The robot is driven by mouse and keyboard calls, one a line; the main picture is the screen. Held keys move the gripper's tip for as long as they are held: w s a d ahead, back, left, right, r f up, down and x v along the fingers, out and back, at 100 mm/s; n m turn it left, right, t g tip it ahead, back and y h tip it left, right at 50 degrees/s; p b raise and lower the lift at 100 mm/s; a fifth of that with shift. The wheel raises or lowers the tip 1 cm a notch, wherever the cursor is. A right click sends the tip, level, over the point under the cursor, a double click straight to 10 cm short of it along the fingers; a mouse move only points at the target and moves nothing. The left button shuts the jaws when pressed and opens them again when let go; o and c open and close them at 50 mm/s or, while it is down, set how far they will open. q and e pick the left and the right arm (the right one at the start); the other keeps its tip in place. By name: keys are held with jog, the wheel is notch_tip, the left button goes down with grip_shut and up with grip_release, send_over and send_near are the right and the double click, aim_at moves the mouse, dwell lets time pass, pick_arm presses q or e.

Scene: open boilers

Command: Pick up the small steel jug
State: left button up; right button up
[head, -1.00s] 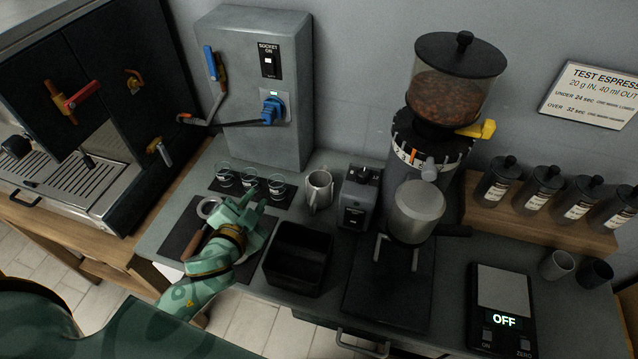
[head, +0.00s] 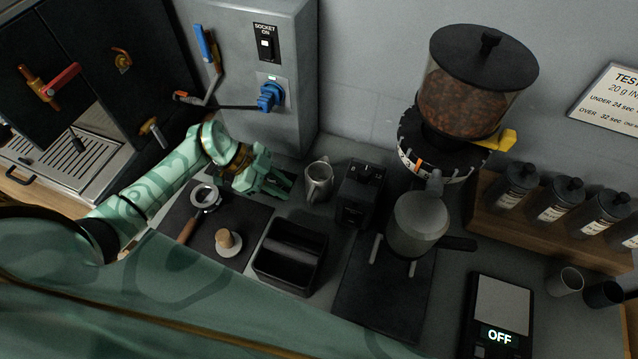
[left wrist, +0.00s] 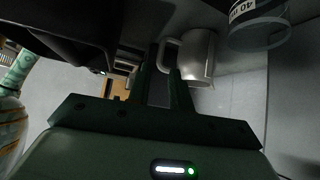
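The small steel jug (head: 320,181) stands upright on the counter between the grey socket box and a small black device. In the left wrist view the jug (left wrist: 200,58) shows at upper centre, its handle toward my fingers. My left gripper (head: 280,182) is just left of the jug in the head view, low over the counter, with a small gap to it. In the left wrist view the fingers of this gripper (left wrist: 164,80) are apart and the handle lies ahead, in line with the gap between them. Whether they touch it is unclear. My right gripper is out of view.
A black knock box (head: 290,254) stands in front of the jug. The black device (head: 359,193) is close on its right. A mat with a portafilter (head: 205,196) and a tamper (head: 228,241) lies left. A shot glass (left wrist: 258,32) is near the jug in the wrist view.

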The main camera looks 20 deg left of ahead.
aim_at(317, 188)
pick_arm(q)
jog(key=x, duration=0.5)
jog(key=shift+w+d+f+b, duration=0.2)
jog(key=shift+f+b, duration=0.1)
jog(key=shift+b, duration=0.1)
jog(key=b+x, duration=0.1)
jog(key=x, duration=0.4)
jog(key=shift+d, duration=0.2)
grip_shut()
